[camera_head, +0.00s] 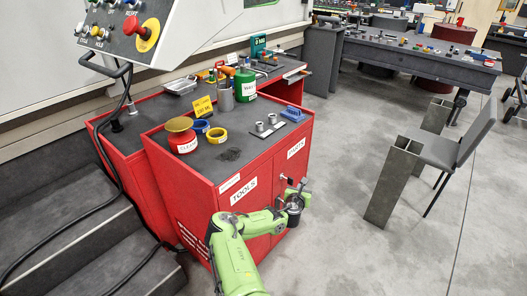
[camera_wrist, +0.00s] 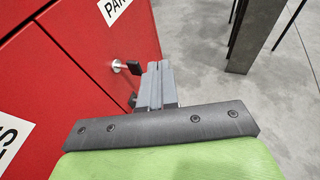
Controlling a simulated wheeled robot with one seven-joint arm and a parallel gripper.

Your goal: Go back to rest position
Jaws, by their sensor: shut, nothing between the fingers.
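My gripper (camera_head: 296,194) is at the front of the red cabinet, beside its doors and close to the door handles, in the head view. In the wrist view my gripper (camera_wrist: 157,72) shows its two grey fingers together, with nothing between them. The red cabinet (camera_head: 222,194) carries labels reading TOOLS and PARTS. A door handle (camera_wrist: 133,67) with a black end shows just left of the fingertips in the wrist view. I cannot tell whether the fingers touch it. My green arm (camera_head: 238,262) reaches up from the bottom of the head view.
A grey chair (camera_head: 463,150) and grey metal posts (camera_head: 393,182) stand to the right. A long dark worktable (camera_head: 415,60) is at the back right. Dark steps (camera_head: 75,235) are at the left. Open concrete floor (camera_head: 340,245) lies right of the cabinet.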

